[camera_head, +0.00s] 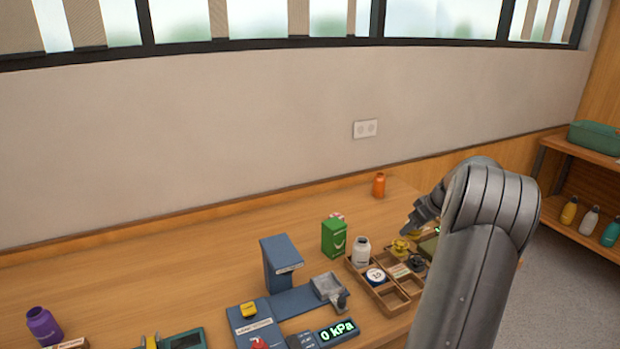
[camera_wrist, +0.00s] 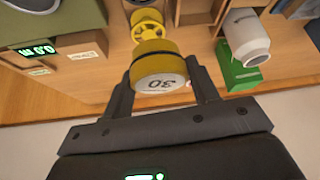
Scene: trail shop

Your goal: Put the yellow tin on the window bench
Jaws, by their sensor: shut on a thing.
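The yellow tin (camera_wrist: 155,64) has a white end marked 30. My gripper (camera_wrist: 160,76) is shut on it, with one dark finger on each side in the wrist view. In the head view my gripper (camera_head: 413,229) is over the right part of the wooden bench (camera_head: 170,265) under the windows, close to the sorting tray. There the tin is mostly hidden by my gripper and arm. I cannot tell how far the tin is above the surface.
A compartment tray (camera_head: 393,310) holds a round blue-white tin, a yellow wheel (camera_wrist: 147,26) and dark parts. A white bottle (camera_head: 361,252), green box (camera_head: 334,238) and orange bottle (camera_head: 378,185) stand near. A blue test stand (camera_head: 281,262) is left. The bench's back left is clear.

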